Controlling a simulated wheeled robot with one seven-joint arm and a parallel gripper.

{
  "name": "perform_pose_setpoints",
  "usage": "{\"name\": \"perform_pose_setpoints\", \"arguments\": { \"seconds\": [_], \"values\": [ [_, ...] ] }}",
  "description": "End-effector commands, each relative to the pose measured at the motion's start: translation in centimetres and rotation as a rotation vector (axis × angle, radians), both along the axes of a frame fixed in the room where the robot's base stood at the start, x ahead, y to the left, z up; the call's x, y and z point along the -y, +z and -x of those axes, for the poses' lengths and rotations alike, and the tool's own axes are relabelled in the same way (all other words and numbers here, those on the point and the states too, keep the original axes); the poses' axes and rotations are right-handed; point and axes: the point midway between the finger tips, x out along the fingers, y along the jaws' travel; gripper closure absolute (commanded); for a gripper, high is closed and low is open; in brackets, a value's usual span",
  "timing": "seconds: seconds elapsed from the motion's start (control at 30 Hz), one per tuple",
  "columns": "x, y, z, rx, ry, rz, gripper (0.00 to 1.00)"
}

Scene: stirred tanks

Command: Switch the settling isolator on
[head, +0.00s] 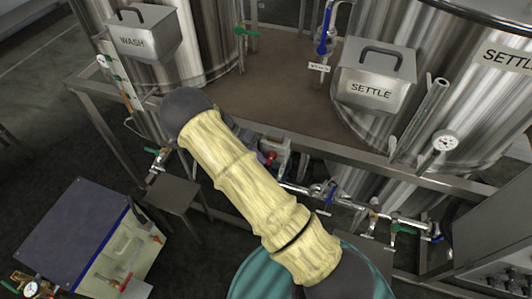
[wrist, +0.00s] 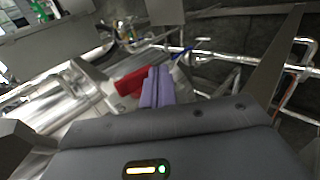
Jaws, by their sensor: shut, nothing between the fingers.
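A grey box (head: 278,142) with a small red part (head: 270,158) sits low under the platform edge in the head view, partly hidden by my arm. No label on it is readable, so I cannot confirm that it is the settling isolator. In the wrist view a red handle (wrist: 131,82) lies just left of my gripper (wrist: 156,72). My gripper's lavender fingers are shut together and empty, very close to the red handle. I cannot tell whether they touch it. The handle's on or off position cannot be read. In the head view my forearm hides most of my gripper.
The SETTLE box (head: 374,82) and WASH box (head: 142,32) hang on steel tanks above. Pipes with blue and green valve handles (head: 402,229) run below the platform edge. Shiny metal cylinders (wrist: 75,95) lie left of the fingers. A frame post (wrist: 268,60) stands to the right.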

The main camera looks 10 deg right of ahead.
Motion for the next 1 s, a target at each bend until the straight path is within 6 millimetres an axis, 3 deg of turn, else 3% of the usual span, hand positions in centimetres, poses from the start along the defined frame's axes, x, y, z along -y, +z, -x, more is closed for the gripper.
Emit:
{"name": "perform_pose_setpoints", "arguments": {
  "seconds": [0.8, 1.0],
  "values": [
    [2.0, 0.9, 0.9, -0.005, -0.010, 0.010, 1.00],
    [1.4, 1.2, 0.7, -0.005, -0.007, 0.010, 1.00]
  ]
}}
